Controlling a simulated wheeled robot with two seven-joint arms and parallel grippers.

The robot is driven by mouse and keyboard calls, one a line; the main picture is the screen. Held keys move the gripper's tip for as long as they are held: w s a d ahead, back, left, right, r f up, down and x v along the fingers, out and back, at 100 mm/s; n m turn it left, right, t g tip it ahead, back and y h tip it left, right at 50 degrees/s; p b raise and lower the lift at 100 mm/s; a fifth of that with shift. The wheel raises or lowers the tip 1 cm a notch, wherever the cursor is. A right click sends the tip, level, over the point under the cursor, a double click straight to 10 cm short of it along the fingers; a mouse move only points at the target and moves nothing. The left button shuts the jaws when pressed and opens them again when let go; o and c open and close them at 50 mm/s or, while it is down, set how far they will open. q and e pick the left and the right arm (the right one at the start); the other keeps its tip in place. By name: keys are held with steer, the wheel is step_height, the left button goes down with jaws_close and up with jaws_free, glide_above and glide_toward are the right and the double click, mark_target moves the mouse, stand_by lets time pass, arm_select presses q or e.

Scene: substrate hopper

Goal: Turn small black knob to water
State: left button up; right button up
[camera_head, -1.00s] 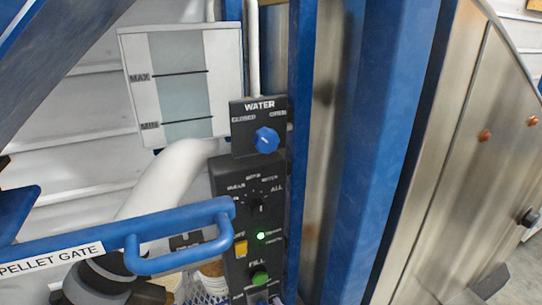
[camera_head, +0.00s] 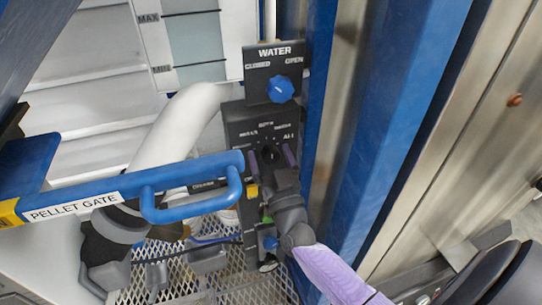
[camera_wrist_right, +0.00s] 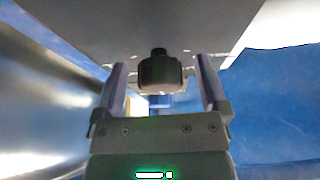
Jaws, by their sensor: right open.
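The small black knob (camera_head: 270,153) sits on a dark selector panel in the head view, with labels around it, including ALL at right. Its pointer direction is too small to tell. My right gripper (camera_head: 272,158) is open in front of it, one finger towards each side. In the right wrist view the knob (camera_wrist_right: 159,69) shows between the two purple fingers (camera_wrist_right: 161,80), with a gap on both sides. The WATER panel (camera_head: 257,88) above carries a larger blue knob (camera_head: 281,89) between the CLOSED and OPEN labels.
The blue PELLET GATE handle (camera_head: 192,182) reaches in from the left, close beside the panel. A white pipe (camera_head: 180,125) runs behind it. A blue post (camera_head: 385,110) stands right of the panel. A metal mesh (camera_head: 200,285) lies below.

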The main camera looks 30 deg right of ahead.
steer(key=shift+c, duration=0.2)
jaws_close()
steer(key=shift+m, duration=0.6)
steer(key=m+h, duration=0.1)
steer(key=m, duration=0.1)
steer(key=m+g+h+p, duration=0.1)
steer(key=m+h, duration=0.1)
steer(key=m, duration=0.1)
steer(key=shift+g, duration=0.3)
steer(key=shift+a+m+g+h+p, duration=0.1)
steer(key=shift+m+g+h+p, duration=0.3)
steer(key=shift+m, duration=0.75)
steer(key=shift+m+g+h+p, duration=0.35)
steer(key=shift+m+g+h, duration=0.05)
steer(key=shift+m, duration=1.05)
